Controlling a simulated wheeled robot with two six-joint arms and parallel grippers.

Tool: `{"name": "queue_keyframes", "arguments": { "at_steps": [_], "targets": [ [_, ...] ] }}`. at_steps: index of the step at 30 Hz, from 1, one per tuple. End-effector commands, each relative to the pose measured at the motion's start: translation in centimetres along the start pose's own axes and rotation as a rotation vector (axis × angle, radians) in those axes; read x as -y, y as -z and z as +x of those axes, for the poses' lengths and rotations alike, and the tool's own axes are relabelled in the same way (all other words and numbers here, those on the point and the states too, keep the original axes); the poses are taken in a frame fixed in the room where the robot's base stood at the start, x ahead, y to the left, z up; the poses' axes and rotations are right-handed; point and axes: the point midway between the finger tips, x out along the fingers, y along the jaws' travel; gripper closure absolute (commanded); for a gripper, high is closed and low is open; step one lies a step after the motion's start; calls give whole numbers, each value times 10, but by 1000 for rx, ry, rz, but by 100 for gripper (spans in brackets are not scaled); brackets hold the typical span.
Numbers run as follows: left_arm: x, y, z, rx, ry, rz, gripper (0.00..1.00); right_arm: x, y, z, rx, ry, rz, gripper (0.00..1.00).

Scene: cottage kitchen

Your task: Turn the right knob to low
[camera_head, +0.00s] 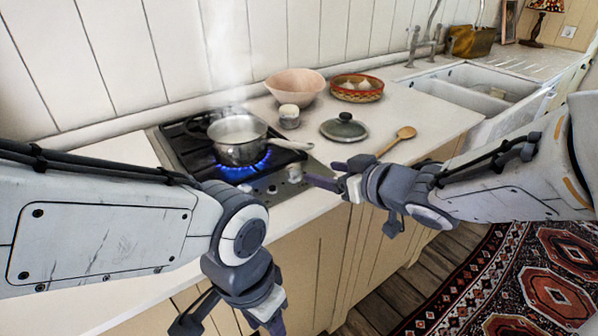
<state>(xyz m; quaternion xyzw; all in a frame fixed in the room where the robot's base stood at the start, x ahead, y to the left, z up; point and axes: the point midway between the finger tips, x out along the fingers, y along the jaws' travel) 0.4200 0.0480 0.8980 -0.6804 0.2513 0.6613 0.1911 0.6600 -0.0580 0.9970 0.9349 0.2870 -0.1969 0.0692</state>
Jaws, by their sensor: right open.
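A large blue flame burns under the steel pot (238,140), and steam rises from the pot. My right gripper (330,172) is open, just right of the right knob, its fingers pointing left towards it. I see no clear contact with the knob. My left gripper (232,322) hangs low in front of the cabinets, open and empty, away from the hob.
A dark pot lid (344,128) and a wooden spoon (398,140) lie on the counter behind my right gripper. A small jar (289,117), a pink bowl (295,87) and a basket (356,88) stand farther back. The sink (465,92) is at the right.

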Motion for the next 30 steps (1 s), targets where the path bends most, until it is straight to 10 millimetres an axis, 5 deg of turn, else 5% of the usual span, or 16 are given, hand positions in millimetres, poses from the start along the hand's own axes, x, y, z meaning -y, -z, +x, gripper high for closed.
{"name": "queue_keyframes", "arguments": {
  "at_steps": [8, 21, 30],
  "targets": [
    [1, 0, 8, -1, 0, 0, 50, 3, -4, 18, -27, 40, 7, 31],
    [2, -1, 28, -1, 0, 0, 50, 6, -3, 94, -27, 37, 3, 31],
    [2, -1, 30, -1, 0, 0, 50, 6, -1, 106, -27, 35, 3, 31]
  ]
}}
